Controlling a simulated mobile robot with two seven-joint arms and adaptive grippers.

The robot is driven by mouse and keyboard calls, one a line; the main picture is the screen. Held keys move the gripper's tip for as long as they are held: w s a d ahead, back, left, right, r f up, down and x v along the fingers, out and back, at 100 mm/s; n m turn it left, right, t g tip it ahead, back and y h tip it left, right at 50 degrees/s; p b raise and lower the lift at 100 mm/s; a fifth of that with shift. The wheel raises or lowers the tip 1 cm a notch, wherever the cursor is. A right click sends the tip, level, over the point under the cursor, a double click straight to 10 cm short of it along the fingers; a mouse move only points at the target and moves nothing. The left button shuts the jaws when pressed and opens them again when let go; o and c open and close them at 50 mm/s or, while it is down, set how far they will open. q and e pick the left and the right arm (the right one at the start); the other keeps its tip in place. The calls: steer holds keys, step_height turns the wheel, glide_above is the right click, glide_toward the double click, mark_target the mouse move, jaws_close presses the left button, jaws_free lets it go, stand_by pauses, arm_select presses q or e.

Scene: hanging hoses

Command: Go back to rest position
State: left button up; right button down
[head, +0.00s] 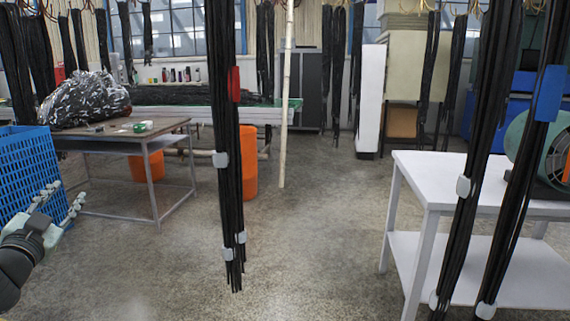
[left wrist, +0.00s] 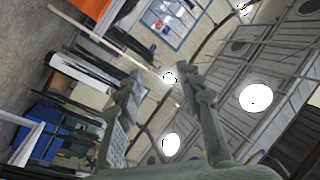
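My left gripper (head: 61,202) is at the lower left of the head view, in front of the blue crate. Its two fingers are spread apart with nothing between them. In the left wrist view the gripper (left wrist: 165,85) also shows open and empty, with its fingers against the ceiling and lamps. My right gripper is in neither view. A hanging bundle of black hoses with a red band (head: 234,84) is in the middle of the head view. Other black hoses with a blue band (head: 549,93) hang at the right. My left gripper is apart from all of them.
A blue crate (head: 25,170) is close at the left. Behind it stands a brown table (head: 120,136) with a dark plastic-wrapped bundle (head: 84,100). A white table (head: 450,178) is at the right, and an orange bin (head: 249,165) stands mid-room. The floor (head: 320,240) between is clear.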

arm_select(q)
steer(key=s+d+f+n+g, duration=0.1)
steer(key=s+d+f+g, duration=0.2)
steer(key=f, duration=0.7)
steer(key=s+d+f+n+g, duration=0.1)
steer(key=s+f+g, duration=0.3)
steer(key=f, duration=0.6)
steer(key=s+d+f+n+g, duration=0.2)
steer(key=s+d+f, duration=0.15)
steer(key=f, duration=0.65)
steer(key=s+d+f+m+g+h, duration=0.1)
steer(key=s+d+f+g+h, duration=0.3)
steer(key=s+d+f, duration=1.2)
steer(key=s+d+g+p, duration=0.1)
steer(key=s+d+g, duration=0.1)
steer(key=g, duration=0.1)
steer(key=shift+s, duration=0.35)
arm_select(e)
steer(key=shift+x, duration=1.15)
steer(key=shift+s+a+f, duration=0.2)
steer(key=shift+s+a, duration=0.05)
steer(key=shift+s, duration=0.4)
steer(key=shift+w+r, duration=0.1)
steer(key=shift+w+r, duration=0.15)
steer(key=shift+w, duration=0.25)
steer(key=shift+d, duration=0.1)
